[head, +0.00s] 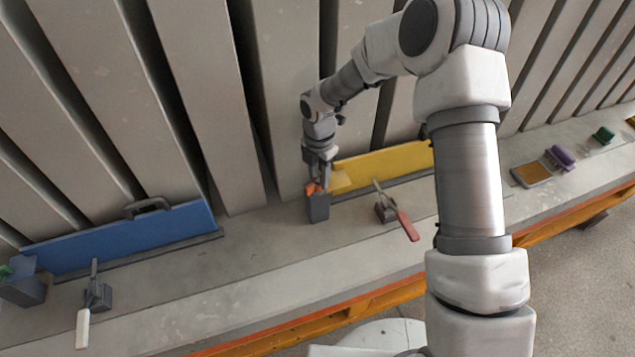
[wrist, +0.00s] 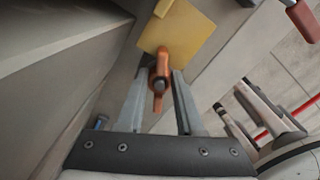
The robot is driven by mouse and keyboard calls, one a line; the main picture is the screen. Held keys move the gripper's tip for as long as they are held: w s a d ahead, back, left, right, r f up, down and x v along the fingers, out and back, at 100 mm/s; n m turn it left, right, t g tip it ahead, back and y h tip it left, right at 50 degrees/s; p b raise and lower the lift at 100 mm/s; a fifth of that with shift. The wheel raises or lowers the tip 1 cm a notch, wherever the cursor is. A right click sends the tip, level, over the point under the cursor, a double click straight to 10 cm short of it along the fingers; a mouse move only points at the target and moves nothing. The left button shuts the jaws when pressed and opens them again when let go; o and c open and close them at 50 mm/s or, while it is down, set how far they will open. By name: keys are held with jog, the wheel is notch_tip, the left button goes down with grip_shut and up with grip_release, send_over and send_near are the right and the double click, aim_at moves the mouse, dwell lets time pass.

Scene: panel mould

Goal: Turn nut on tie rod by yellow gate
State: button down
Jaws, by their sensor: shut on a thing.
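The yellow gate (head: 385,163) stands on the ledge against the grey panels. At its left end is a dark grey block (head: 318,208) with an orange nut (head: 312,188) on top. In the wrist view the orange wing-shaped nut (wrist: 160,78) sits around the end of a grey rod, in front of a yellow plate (wrist: 180,38). My gripper (head: 318,178) is over the block. In the wrist view my gripper (wrist: 158,90) has its two fingers on either side of the nut, shut on it. The rod's far part is hidden.
A clamp with a red handle (head: 408,226) stands right of the block. A blue gate (head: 130,238) and a white-handled clamp (head: 83,325) are at left. A brown-topped tray (head: 531,174), a purple item (head: 562,156) and a green item (head: 603,135) lie at right.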

jog(key=shift+s+r+n, duration=0.1)
jog(key=shift+n, duration=1)
jog(key=shift+p, duration=0.3)
